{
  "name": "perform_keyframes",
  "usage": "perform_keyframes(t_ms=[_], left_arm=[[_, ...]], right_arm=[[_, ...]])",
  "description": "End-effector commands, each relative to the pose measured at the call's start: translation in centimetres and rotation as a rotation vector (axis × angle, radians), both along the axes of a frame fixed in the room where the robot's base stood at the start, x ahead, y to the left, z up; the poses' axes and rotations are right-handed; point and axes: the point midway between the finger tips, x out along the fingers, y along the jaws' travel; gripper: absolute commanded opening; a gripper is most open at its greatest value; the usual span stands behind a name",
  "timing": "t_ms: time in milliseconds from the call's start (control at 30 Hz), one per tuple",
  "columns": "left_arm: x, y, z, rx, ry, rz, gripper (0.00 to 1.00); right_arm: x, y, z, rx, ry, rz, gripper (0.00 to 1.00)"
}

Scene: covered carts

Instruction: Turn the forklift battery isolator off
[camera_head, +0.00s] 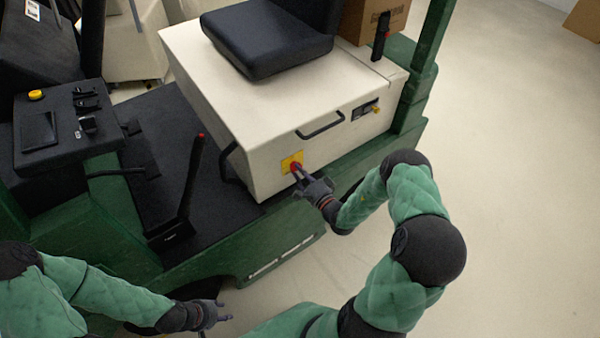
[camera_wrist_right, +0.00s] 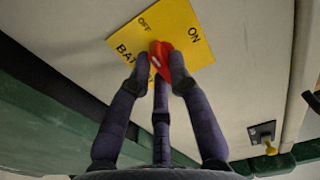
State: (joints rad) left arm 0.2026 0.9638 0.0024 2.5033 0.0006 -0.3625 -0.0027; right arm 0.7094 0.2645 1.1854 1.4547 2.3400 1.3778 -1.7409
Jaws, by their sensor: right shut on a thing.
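The battery isolator is a red knob (camera_wrist_right: 178,66) on a yellow plate (camera_wrist_right: 190,30) marked OFF, ON and BAT. The yellow plate (camera_head: 289,161) sits on the side of the forklift's cream battery box (camera_head: 225,135). My right gripper (camera_head: 302,176) reaches it from the right. In the right wrist view its fingers (camera_wrist_right: 163,72) are closed around the red knob, which has a white mark on it. The knob's exact angle is hard to tell. My left gripper (camera_head: 222,311) is low at the left, empty and away from the forklift controls; its fingers look spread.
A black handle (camera_head: 320,126) and a small panel with a yellow plug (camera_head: 368,109) are on the same box side. A black lever with a red tip (camera_head: 195,170) stands on the forklift floor. The black seat (camera_head: 268,40) is above. Open floor lies to the right.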

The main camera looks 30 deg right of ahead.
Motion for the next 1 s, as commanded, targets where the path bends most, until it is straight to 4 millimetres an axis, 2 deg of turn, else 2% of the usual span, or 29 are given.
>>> perform_keyframes(t_ms=[533,567,633,1000], left_arm=[[0.00,0.00,0.00,0.000,0.000,0.000,0.40],[0.00,0.00,0.00,0.000,0.000,0.000,0.40],[0.00,0.00,0.00,0.000,0.000,0.000,0.40],[0.01,0.00,0.00,0.000,0.000,0.000,0.40]], right_arm=[[-0.09,0.10,-0.17,-0.024,0.002,0.001,0.00],[-0.09,0.11,-0.18,-0.024,0.002,0.001,0.23],[-0.09,0.10,-0.17,-0.024,0.002,0.001,0.42],[-0.18,0.00,-0.07,-0.024,0.000,0.000,0.44]])
